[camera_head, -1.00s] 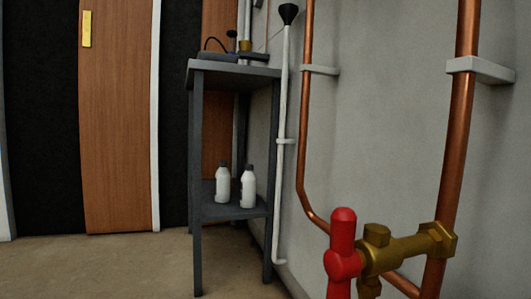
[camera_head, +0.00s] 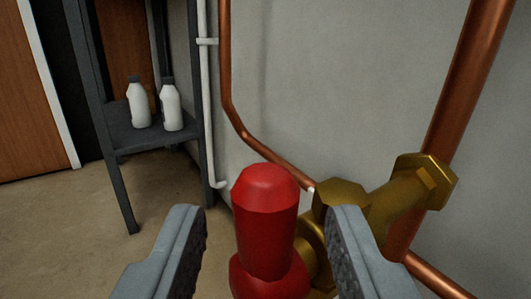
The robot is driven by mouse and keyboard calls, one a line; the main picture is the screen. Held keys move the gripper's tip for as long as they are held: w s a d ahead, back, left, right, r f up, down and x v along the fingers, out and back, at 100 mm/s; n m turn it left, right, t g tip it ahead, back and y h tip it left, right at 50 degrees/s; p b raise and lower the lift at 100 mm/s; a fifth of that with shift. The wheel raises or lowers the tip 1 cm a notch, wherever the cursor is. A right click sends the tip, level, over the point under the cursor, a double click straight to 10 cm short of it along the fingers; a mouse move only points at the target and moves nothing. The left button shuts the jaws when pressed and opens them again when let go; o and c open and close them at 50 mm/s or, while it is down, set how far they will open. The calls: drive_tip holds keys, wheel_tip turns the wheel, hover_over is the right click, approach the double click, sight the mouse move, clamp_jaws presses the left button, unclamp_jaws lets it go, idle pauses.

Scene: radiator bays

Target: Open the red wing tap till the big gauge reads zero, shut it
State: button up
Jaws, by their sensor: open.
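The red wing tap (camera_head: 267,225) stands upright in the lower middle of the view. It sits on a brass valve body (camera_head: 398,200) joined to a copper pipe near the wall. My gripper (camera_head: 272,232) is open, with one grey finger on each side of the tap's upper wing. A gap shows between the left finger and the wing; the right finger is closer to it and overlaps the brass body in the picture. The tap's lower part is cut off by the picture edge. The big gauge is not in view.
A thick copper pipe (camera_head: 462,100) rises at the right, and a thinner one (camera_head: 226,60) bends behind the tap. A white pipe (camera_head: 205,100) runs down the wall. A dark shelf stand (camera_head: 130,148) holds two white bottles (camera_head: 171,107). Floor (camera_head: 75,240) is clear at left.

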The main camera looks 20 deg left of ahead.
sight(254, 247)
drive_tip(key=shift+x, duration=1.25)
clamp_jaws()
drive_tip(key=shift+w+a+n+g+h, duration=0.1)
drive_tip(key=shift+a+n+g+h, duration=0.1)
drive_tip(key=shift+n+g, duration=0.25)
drive_tip(key=shift+w+a+n+g+h, duration=0.1)
drive_tip(key=shift+n+g+h, duration=0.15)
drive_tip(key=shift+g, duration=0.4)
drive_tip(key=shift+f, duration=0.1)
unclamp_jaws()
drive_tip(key=v, duration=1.7)
drive_tip(key=shift+s, duration=0.2)
